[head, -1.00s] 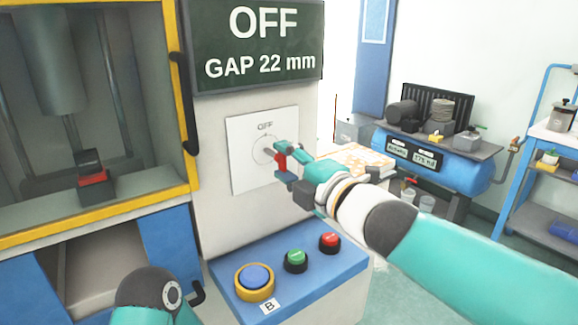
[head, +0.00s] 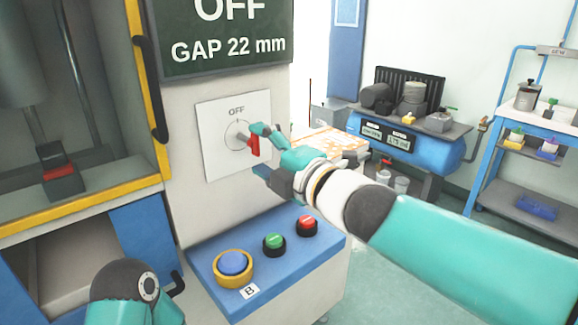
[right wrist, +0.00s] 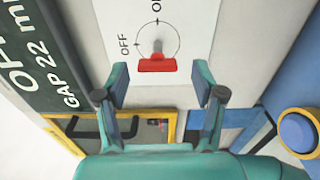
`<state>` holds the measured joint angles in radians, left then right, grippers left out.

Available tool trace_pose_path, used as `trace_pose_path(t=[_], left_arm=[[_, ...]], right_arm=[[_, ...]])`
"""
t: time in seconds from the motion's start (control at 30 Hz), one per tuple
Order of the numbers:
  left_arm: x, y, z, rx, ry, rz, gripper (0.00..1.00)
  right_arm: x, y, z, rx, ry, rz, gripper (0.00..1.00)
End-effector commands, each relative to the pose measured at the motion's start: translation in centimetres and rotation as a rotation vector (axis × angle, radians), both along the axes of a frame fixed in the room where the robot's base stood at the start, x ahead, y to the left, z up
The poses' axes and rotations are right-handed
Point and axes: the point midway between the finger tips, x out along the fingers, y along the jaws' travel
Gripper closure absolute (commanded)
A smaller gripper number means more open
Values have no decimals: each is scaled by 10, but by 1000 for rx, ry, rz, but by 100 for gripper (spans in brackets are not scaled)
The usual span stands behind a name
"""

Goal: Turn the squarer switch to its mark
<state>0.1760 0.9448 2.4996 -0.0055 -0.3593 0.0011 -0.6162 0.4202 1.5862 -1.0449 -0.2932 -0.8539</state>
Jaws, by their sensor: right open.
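The squarer switch is a red handle (head: 254,146) on a grey shaft. It sticks out from a white plate (head: 213,155) that has a dial circle and an OFF label at the top in the head view. In the right wrist view the red handle (right wrist: 157,65) stands in front of the circle; OFF is at the left, and a second label at the top is cut off. My right gripper (right wrist: 162,84) is open, its fingers on either side of the handle and slightly short of it, with visible gaps. My left gripper is out of view.
Above the plate a dark display (head: 222,35) reads OFF, GAP 22 mm. Below is a blue button box (head: 320,245) with blue, green and red buttons. A yellow-framed machine opening (head: 80,215) is at the left. A blue compressor (head: 400,140) stands behind at the right.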

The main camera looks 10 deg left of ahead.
Motion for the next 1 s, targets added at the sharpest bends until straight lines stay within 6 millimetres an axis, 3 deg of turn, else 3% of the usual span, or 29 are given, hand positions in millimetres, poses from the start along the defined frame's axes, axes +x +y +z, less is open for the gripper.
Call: trace_pose_path(t=[0.5,1.0], left_arm=[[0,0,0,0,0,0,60],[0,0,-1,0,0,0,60]], right_arm=[[-58,-75,-1,-1,-1,-1,31],[-67,-84,-2,-1,0,1,31]])
